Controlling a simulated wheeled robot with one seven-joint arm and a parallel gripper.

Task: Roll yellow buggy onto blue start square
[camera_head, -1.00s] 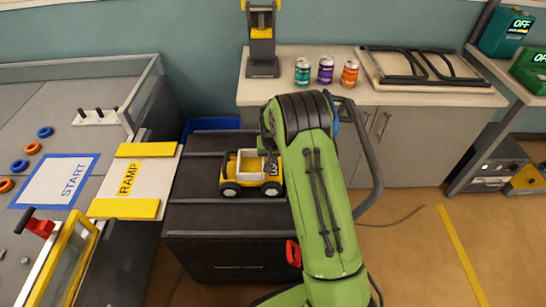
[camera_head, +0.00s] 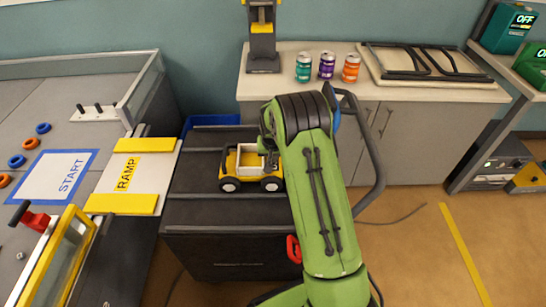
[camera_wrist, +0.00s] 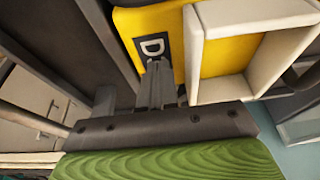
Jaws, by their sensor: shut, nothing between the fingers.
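The yellow buggy (camera_head: 251,180) has a white open frame and dark wheels. It stands upright on the dark ribbed top of a black case, right of the ramp. The start square (camera_head: 45,180) is white with a blue border and the word START, on the grey board left of the ramp. In the wrist view, my gripper (camera_wrist: 155,82) is shut and empty, its fingertips at the buggy's yellow panel (camera_wrist: 150,20) with a letter plate. I cannot tell whether they touch it. In the head view, my arm hides most of the gripper at the buggy's right end.
The ramp (camera_head: 125,205) with yellow side rails lies between the case (camera_head: 225,218) and the board. Blue and orange rings (camera_head: 17,160) lie left of the start square. A red-handled clamp (camera_head: 35,220) stands near the ramp's front. Three cans (camera_head: 327,67) stand on the back counter.

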